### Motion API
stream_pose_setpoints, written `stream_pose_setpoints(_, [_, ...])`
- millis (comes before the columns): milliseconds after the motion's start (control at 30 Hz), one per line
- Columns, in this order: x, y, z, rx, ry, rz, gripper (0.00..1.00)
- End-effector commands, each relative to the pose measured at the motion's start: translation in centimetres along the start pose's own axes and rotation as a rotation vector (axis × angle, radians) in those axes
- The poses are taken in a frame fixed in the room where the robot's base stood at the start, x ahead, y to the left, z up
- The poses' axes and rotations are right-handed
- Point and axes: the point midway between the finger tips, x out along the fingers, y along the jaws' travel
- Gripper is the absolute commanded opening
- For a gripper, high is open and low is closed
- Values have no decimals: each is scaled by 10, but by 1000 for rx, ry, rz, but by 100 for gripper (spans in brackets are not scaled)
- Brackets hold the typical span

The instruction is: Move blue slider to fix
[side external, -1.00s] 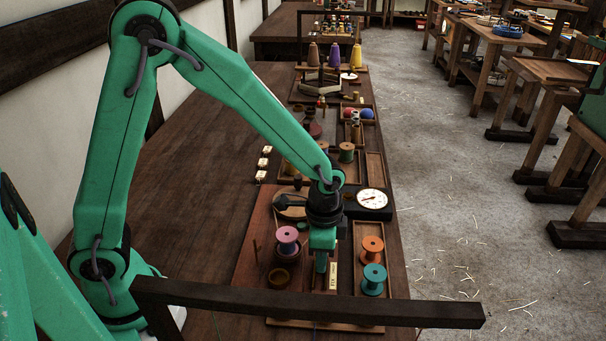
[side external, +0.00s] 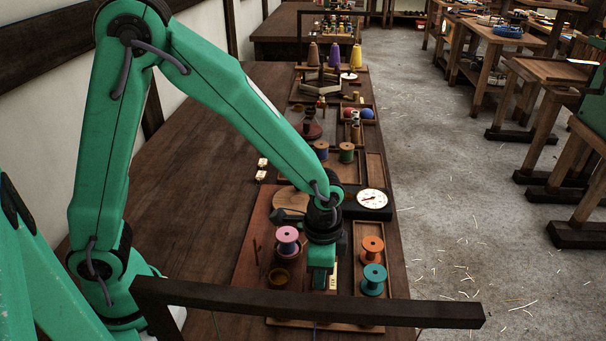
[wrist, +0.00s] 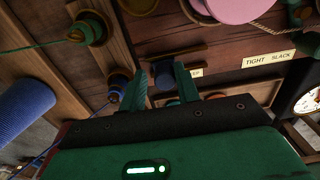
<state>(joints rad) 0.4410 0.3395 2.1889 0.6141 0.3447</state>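The blue slider (wrist: 164,73) shows in the wrist view as a small dark blue block in a slot in the wooden board. My gripper (wrist: 163,76) has its two green fingers apart, one on each side of the slider. I cannot tell if either finger touches it. In the side external view my gripper (side external: 319,284) points down low over the board, and it hides the slider. A small pale label (wrist: 195,72) beside the slider is partly covered by a finger, and its word is not clearly readable.
A pink spool (side external: 287,240) stands left of my gripper. An orange spool (side external: 372,248) and a teal spool (side external: 373,280) stand in a tray to the right. A white dial (side external: 372,201) is behind them. A dark bar (side external: 300,302) crosses in front.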

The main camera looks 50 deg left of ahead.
Motion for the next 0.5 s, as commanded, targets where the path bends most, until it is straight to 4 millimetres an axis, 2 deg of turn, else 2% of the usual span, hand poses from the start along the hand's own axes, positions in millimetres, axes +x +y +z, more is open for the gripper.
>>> stream_pose_setpoints(500, [0, 2, 0, 0, 1, 0, 32])
